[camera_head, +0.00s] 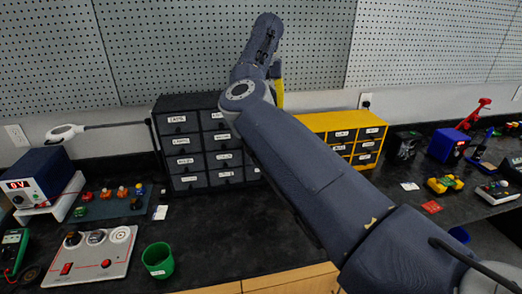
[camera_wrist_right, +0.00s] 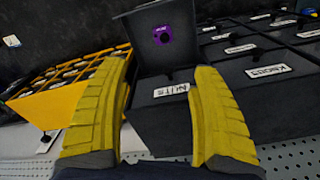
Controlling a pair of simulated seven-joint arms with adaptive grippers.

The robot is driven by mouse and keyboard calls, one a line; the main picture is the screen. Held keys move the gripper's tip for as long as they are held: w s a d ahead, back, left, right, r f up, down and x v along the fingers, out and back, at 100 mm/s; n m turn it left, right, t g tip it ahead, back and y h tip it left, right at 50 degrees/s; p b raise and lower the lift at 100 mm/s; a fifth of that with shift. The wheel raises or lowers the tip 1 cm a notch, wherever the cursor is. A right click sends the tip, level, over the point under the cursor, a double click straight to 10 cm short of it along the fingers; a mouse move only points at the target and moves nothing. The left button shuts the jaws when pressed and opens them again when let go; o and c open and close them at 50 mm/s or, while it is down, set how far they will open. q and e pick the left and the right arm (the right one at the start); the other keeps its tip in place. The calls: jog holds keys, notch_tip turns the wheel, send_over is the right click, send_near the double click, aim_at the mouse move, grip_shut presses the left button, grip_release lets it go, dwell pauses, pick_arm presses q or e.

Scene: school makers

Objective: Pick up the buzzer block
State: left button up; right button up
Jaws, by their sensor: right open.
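A small purple block (camera_wrist_right: 177,34) with a dark round centre, which looks like the buzzer block, sits in a dark open compartment (camera_wrist_right: 130,45) that looks like a pulled-out drawer of the black drawer cabinet (camera_wrist_right: 285,95). My right gripper (camera_wrist_right: 160,85) is open and empty, with its two yellow fingers apart. The block shows beyond the gap between the fingertips, not touching them. In the head view the right gripper (camera_head: 278,88) is above and behind the black cabinet's right side, partly hidden by my arm. The block is hidden there. My left gripper is not in view.
A yellow drawer cabinet (camera_head: 308,121) stands right of the black one, below a pegboard wall (camera_head: 180,50). A green cup (camera_head: 158,260), a control panel (camera_head: 100,250) and a power supply (camera_head: 40,175) stand at the left. The dark worktop before the cabinet is mostly clear.

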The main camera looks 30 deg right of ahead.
jog(key=f, duration=1.7)
jog(key=shift+a, duration=0.2)
jog(key=shift+c, duration=0.3)
jog(key=c, duration=1.2)
